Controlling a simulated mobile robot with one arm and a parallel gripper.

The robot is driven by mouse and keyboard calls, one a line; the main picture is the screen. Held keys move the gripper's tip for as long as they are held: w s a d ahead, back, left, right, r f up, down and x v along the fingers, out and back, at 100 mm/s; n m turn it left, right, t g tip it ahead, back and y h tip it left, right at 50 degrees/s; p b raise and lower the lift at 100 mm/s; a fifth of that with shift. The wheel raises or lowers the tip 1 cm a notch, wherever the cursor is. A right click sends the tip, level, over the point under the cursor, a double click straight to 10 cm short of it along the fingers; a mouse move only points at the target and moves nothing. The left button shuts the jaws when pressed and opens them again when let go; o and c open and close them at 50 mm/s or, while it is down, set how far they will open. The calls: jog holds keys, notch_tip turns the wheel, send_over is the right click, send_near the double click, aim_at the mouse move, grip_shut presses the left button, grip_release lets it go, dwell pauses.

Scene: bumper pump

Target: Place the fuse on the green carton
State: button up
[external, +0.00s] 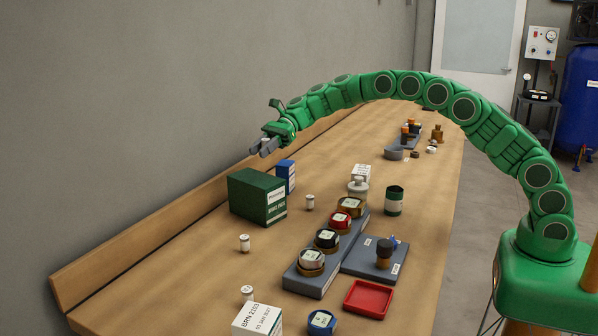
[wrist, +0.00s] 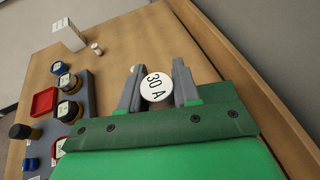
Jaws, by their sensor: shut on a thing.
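The green carton (external: 252,196) is a dark green box with a white label, standing on the bench near the wall in the external view. My gripper is in the air above the carton's height, and appears farther back toward the wall side. The fuse is too small to make out clearly in the external view. I cannot make out the carton in the wrist view.
A blue box (external: 288,176) stands just behind the carton. Small white cylinders (external: 310,202) (external: 244,243) stand near it. A grey rack (external: 318,281) of round jars, a red tray (external: 368,299) and a white box (external: 257,320) are nearer the front. Bare bench lies left of the carton.

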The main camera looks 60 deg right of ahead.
send_over(252, 179)
jog(key=shift+s+f, duration=0.15)
jog(key=shift+f, duration=2)
jog(key=shift+a+f, duration=0.1)
jog(key=shift+f, duration=1.5)
jog(key=shift+f, duration=0.1)
jog(key=o, duration=1)
jog(key=v, duration=1.2)
